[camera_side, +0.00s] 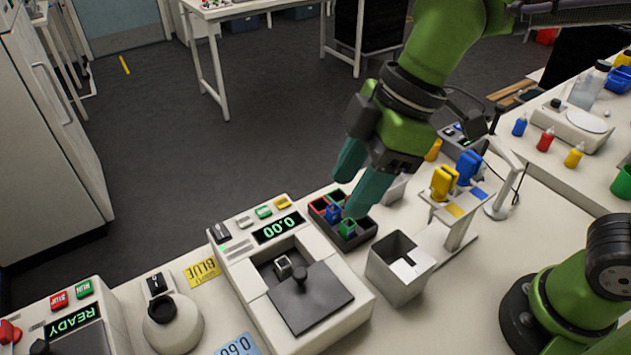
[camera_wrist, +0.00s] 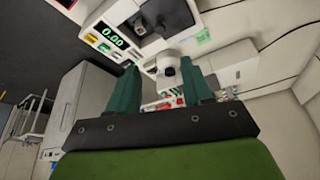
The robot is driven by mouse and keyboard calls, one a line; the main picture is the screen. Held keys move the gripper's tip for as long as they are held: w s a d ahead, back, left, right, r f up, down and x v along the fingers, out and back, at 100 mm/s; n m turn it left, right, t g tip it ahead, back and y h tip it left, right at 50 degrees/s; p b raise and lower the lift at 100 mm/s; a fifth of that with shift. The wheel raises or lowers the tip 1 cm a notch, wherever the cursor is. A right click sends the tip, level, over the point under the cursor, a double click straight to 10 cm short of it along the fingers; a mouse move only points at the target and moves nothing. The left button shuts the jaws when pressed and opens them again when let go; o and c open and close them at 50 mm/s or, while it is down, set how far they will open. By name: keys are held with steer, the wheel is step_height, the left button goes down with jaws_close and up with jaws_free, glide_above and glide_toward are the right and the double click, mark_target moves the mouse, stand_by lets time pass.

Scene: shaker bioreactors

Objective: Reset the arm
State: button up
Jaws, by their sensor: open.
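My gripper (camera_side: 352,185) is on my green arm, with dark teal fingers pointing down and left. In the side view its fingertips are above or beside a dark divided tray (camera_side: 361,238) holding small blue (camera_side: 333,213) and green (camera_side: 347,228) pieces. I cannot tell whether the fingers touch the tray. In the wrist view the gripper (camera_wrist: 165,85) has its two fingers spread wide apart, with nothing held between them. Beyond them the wrist view shows a white round-topped device (camera_wrist: 169,66).
A machine with a 0.00 display (camera_side: 279,228) and a dark sliding lid (camera_side: 310,298) stands left of the tray. A grey open box (camera_side: 392,277) and a stand with yellow (camera_side: 444,182) and blue (camera_side: 468,167) pieces are right. A READY machine (camera_side: 75,330) is at lower left.

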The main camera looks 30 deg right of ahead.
stand_by(0.3)
steer(key=s+d+f+m+t+h, duration=0.1)
steer(key=d+m+t, duration=0.4)
steer(key=d+m, duration=1.2)
steer(key=s+d+h, duration=0.1)
steer(key=d, duration=0.4)
steer(key=shift+f+m, duration=0.15)
steer(key=shift+m, duration=0.15)
steer(key=shift+s, duration=0.1)
